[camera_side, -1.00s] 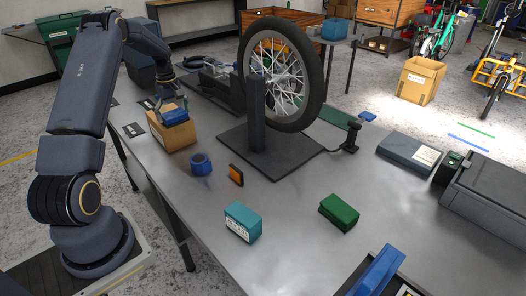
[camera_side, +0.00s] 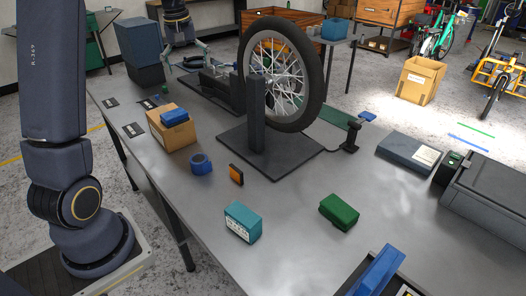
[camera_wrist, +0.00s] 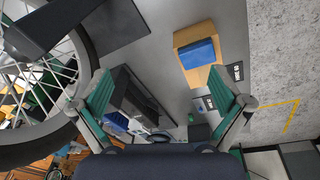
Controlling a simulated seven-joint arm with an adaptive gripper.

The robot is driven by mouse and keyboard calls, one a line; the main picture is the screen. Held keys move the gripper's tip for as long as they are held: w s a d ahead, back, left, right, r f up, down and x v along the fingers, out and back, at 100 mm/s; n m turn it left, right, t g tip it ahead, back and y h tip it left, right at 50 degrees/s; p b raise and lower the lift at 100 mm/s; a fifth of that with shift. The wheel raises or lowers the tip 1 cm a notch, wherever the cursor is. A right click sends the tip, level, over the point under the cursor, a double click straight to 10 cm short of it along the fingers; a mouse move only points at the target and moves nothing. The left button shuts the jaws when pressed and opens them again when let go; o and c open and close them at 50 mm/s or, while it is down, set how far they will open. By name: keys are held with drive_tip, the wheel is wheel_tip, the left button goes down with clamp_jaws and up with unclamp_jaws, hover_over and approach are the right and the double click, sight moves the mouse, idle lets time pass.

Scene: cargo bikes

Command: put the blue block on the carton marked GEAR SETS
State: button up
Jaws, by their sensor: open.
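The blue block (camera_side: 174,117) lies on top of a cardboard carton (camera_side: 182,139) at the left of the table. In the wrist view the blue block (camera_wrist: 198,54) rests on the carton top (camera_wrist: 192,36), to the right of centre. No marking on the carton is readable. My gripper (camera_side: 187,54) is open and empty at the top of the side view, beyond the carton and well apart from the block. Its two green fingers stand wide apart in the wrist view (camera_wrist: 160,84).
A bike wheel (camera_side: 282,75) stands on a dark base right of the carton. A blue tape roll (camera_side: 201,164), an orange piece (camera_side: 236,174), a teal box (camera_side: 242,222) and a green block (camera_side: 339,211) lie nearer. The table's right-middle is mostly clear.

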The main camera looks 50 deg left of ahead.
drive_tip(key=s+d+r+m+t, duration=0.15)
drive_tip(key=s+d+m, duration=0.25)
drive_tip(key=d, duration=0.5)
drive_tip(key=s+d+r+m+t, duration=0.1)
drive_tip(key=s+d+r+m, duration=0.25)
drive_tip(key=d, duration=0.55)
drive_tip(key=s+d+f+m+t, duration=0.1)
drive_tip(key=s+d+f+m, duration=0.4)
drive_tip(key=s+d, duration=0.3)
drive_tip(key=shift+s+f+t+h, duration=0.35)
drive_tip(key=shift+s+f+h, duration=0.05)
drive_tip(key=shift+s, duration=0.55)
